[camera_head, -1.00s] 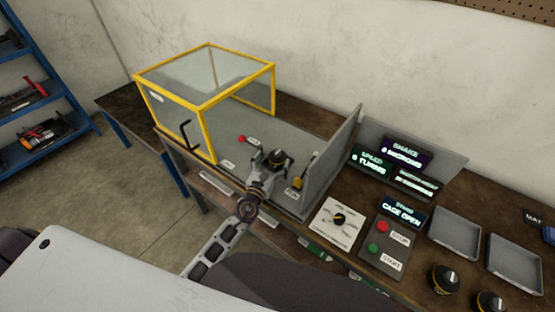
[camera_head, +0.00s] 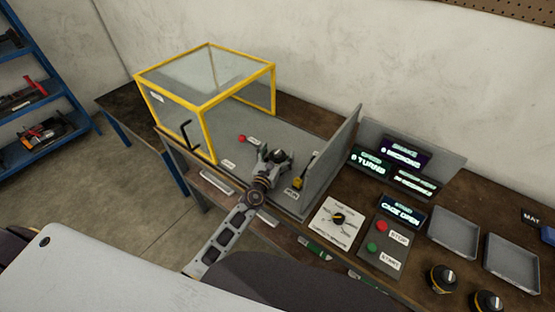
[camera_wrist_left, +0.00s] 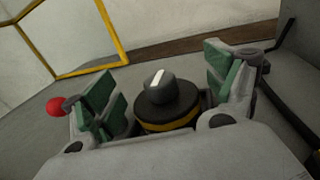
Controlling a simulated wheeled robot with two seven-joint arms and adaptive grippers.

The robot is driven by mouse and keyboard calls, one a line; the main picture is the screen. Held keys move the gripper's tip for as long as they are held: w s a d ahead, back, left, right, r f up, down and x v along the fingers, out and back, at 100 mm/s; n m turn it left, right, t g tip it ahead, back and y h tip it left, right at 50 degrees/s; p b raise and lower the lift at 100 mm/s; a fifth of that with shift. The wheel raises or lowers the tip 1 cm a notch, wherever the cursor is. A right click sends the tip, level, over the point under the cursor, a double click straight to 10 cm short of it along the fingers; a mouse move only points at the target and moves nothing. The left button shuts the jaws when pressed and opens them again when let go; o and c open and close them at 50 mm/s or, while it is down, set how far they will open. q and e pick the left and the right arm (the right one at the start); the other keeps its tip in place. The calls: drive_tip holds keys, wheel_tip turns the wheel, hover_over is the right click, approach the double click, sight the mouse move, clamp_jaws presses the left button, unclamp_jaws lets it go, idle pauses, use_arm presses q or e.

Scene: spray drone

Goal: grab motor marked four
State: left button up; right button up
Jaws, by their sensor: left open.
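A dark motor with a yellow band and a white-striped cap (camera_wrist_left: 168,104) stands upright in the left wrist view; no number can be read on it. It also shows in the head view as a dark motor (camera_head: 281,156) on the grey test bench, partly covered by my gripper. My left gripper (camera_head: 273,158) is open, with its green-padded fingers on either side of the motor in the wrist view (camera_wrist_left: 168,95). I see gaps between the pads and the motor. My right gripper is not in view.
A yellow-framed clear cage (camera_head: 207,100) stands open at the left of the bench. A grey upright panel (camera_head: 330,165) is close on the right. Two more motors, one here (camera_head: 443,279) and one at the lower edge (camera_head: 487,302), stand near two grey trays (camera_head: 455,235).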

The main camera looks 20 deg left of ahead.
use_arm(q)
drive_tip(key=c, duration=1.5)
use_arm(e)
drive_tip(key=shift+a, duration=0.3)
use_arm(q)
drive_tip(key=shift+r, duration=0.25)
drive_tip(key=shift+c, duration=0.2)
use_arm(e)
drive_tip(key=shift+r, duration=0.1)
use_arm(q)
drive_tip(key=shift+r+p, duration=1.8)
drive_tip(key=shift+r, duration=0.75)
drive_tip(key=shift+r+p, duration=1.6)
drive_tip(key=shift+r, duration=0.7)
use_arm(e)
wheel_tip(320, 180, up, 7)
